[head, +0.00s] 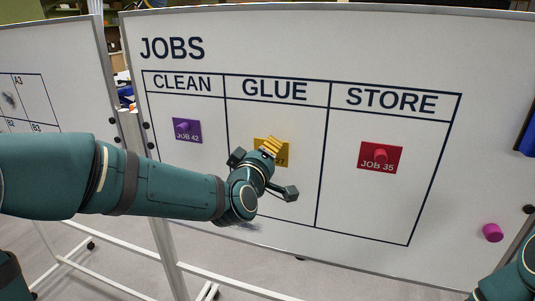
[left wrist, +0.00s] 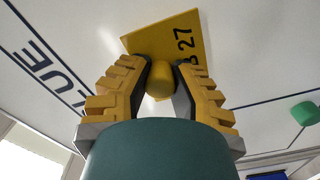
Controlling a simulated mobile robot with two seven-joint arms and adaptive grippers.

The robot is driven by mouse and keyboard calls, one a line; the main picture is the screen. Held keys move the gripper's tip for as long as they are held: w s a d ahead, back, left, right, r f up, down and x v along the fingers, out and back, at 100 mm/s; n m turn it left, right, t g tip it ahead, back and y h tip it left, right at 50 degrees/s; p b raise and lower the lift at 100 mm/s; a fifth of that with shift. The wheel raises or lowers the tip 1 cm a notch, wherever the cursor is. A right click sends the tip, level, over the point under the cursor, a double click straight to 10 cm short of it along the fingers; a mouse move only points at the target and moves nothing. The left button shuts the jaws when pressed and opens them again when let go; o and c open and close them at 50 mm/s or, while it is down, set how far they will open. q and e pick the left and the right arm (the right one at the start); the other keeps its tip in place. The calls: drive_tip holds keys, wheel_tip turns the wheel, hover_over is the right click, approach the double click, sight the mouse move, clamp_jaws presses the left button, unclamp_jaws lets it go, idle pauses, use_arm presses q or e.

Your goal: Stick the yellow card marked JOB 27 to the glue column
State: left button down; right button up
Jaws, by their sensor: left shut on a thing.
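The yellow card marked JOB 27 (head: 262,150) is in the GLUE column of the whiteboard (head: 190,70), below its heading, partly hidden by my gripper. The card (left wrist: 185,35) also shows in the left wrist view, with "27" readable and a round yellow knob (left wrist: 160,82) on its face. My left gripper (head: 268,147) is shut on this knob, one finger on each side. The card lies at or very near the board surface; I cannot tell whether it touches. My right gripper is out of view.
A purple JOB 42 card (head: 187,131) is in CLEAN and a red JOB 35 card (head: 381,158) is in STORE. A magenta magnet (head: 492,232) sits at the board's lower right. The left wrist view shows a green magnet (left wrist: 306,113). Another whiteboard (head: 55,60) stands at left.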

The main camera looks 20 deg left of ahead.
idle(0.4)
use_arm(q)
drive_tip(key=shift+b, duration=0.4)
drive_tip(key=shift+b, duration=0.35)
drive_tip(key=c, duration=1.5)
unclamp_jaws()
drive_tip(key=shift+c, duration=0.8)
